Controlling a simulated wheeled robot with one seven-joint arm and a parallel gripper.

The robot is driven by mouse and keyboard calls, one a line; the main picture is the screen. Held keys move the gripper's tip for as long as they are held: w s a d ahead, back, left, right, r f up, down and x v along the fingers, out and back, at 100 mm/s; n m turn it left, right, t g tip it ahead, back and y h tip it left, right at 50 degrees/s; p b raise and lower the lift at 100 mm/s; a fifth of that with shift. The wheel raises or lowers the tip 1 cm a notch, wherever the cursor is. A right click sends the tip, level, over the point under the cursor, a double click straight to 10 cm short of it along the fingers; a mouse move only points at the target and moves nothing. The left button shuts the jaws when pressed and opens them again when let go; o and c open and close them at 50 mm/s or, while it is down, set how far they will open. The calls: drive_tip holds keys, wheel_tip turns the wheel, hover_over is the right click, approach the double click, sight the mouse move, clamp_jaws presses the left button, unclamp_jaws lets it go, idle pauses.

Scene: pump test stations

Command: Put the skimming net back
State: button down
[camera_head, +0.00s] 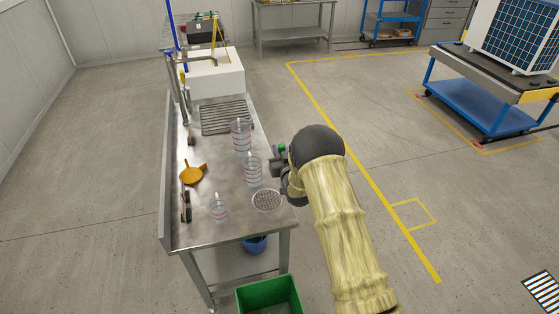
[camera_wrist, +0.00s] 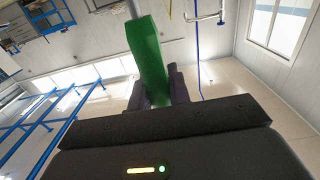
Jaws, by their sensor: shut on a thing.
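My gripper (camera_head: 282,161) is at the right edge of the steel bench, shut on a green handle (camera_head: 281,148). In the wrist view the green handle (camera_wrist: 150,62) stands between the dark fingers (camera_wrist: 160,88), with a short grey rod at its far end. A round grey mesh disc (camera_head: 267,201), which looks like the head of the skimming net, shows just below my gripper near the bench's front right corner. The link between handle and disc is hidden, and I cannot tell whether the disc touches the bench.
The steel bench (camera_head: 205,229) carries clear measuring jugs (camera_head: 253,172), (camera_head: 241,136), (camera_head: 219,211), an orange funnel-like vessel (camera_head: 190,174) and a slatted drain area (camera_head: 228,117). A green bin (camera_head: 268,296) and blue bucket (camera_head: 256,246) are low at the front.

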drive_tip(key=shift+f+p, duration=0.6)
drive_tip(key=shift+f, duration=1.55)
drive_tip(key=c, duration=1.3)
unclamp_jaws()
drive_tip(key=shift+s+d, duration=0.15)
drive_tip(key=shift+s, duration=0.15)
drive_tip(key=b+v, duration=0.3)
drive_tip(key=v, duration=0.8)
drive_tip(key=shift+s, duration=0.2)
